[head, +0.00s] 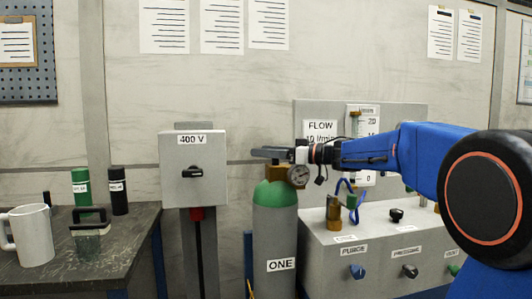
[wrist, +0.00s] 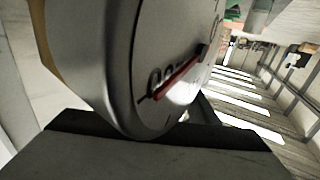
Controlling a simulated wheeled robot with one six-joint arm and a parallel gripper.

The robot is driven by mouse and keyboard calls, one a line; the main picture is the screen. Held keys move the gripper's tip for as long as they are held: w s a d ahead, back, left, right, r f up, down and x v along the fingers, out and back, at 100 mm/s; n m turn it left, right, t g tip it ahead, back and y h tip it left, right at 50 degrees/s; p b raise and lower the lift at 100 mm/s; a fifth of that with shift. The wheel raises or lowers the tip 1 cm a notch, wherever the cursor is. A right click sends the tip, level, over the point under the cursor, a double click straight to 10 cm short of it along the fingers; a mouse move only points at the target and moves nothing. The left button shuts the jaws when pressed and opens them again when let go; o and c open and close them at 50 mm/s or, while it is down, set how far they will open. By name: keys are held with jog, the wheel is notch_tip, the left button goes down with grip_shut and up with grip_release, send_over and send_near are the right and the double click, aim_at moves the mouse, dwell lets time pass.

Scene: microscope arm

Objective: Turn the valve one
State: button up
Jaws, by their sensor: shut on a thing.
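The gas cylinder labelled ONE (head: 275,235) stands upright in the middle of the head view, grey with a green shoulder. On its top is the brass valve body (head: 277,172) with a round pressure gauge (head: 298,176) on its right side. My gripper (head: 270,153) reaches in from the right and lies level over the top of valve one. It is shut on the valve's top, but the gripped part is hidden. In the wrist view the gauge (wrist: 125,65) fills the upper left, with a red needle, just above a dark gripper part (wrist: 150,150).
A grey 400 V switch box (head: 193,170) stands close left of the cylinder. A control console (head: 370,245) with several knobs and a flow meter stands to the right, under my arm. A dark bench (head: 120,255) at left holds a white mug (head: 34,237) and bottles.

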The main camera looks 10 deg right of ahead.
jog(key=shift+w+d+m+t+h, duration=0.15)
jog(key=shift+w+m+t+h, duration=0.05)
jog(key=shift+m+t+h, duration=0.65)
jog(key=shift+w+d+m+t+h, duration=0.15)
jog(key=shift+m+t+h, duration=0.6)
jog(key=shift+t+h, duration=0.2)
jog(key=o, duration=1.1)
jog(key=v, duration=1.7)
jog(key=shift+s+d, duration=0.15)
jog(key=shift+s, duration=0.05)
